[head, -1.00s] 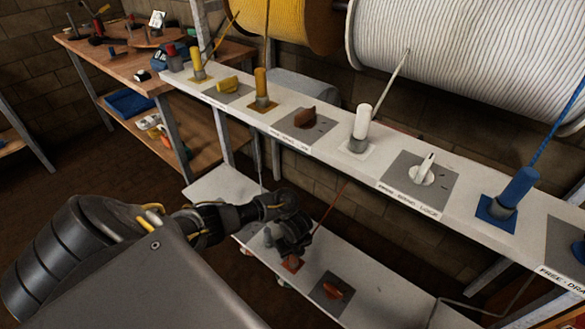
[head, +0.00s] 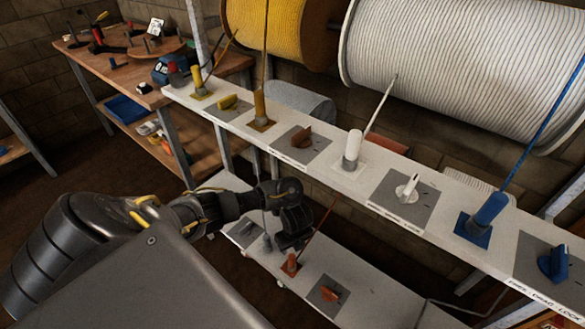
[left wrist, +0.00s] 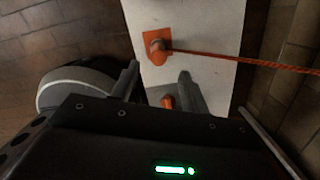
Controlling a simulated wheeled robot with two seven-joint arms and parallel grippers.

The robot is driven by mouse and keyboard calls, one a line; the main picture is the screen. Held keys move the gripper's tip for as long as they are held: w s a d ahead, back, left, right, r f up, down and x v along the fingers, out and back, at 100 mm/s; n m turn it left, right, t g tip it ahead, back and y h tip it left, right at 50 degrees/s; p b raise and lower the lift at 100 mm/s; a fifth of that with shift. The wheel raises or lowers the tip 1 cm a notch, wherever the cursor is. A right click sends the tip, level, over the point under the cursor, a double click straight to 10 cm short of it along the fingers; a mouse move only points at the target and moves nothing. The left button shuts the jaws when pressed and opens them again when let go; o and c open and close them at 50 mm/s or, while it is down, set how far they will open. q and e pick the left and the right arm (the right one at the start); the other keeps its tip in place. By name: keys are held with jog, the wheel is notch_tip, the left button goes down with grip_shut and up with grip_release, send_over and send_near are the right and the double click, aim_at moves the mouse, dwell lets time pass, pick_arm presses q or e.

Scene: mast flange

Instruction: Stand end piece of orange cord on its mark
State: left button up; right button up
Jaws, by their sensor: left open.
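The end piece of the orange cord (head: 291,263) stands on an orange square mark (head: 284,272) on the low white shelf, and appears upright. In the left wrist view the end piece (left wrist: 158,50) is seen from above on the mark (left wrist: 150,34), its cord (left wrist: 240,60) running right. My left gripper (head: 294,238) is above the end piece, apart from it. In the left wrist view its two fingers (left wrist: 158,78) are open with nothing between them. My right gripper is not in view.
An orange cleat on a grey plate (head: 328,294) sits beside the mark on the low shelf. Above, the long white upper shelf (head: 330,176) carries yellow, white and blue end pieces and cleats. Large cord spools hang behind. A wooden workbench (head: 130,75) stands at far left.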

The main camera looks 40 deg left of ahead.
pick_arm(q)
jog(key=shift+d+r+p, duration=0.1)
jog(key=shift+r+p, duration=0.35)
jog(key=shift+r, duration=0.5)
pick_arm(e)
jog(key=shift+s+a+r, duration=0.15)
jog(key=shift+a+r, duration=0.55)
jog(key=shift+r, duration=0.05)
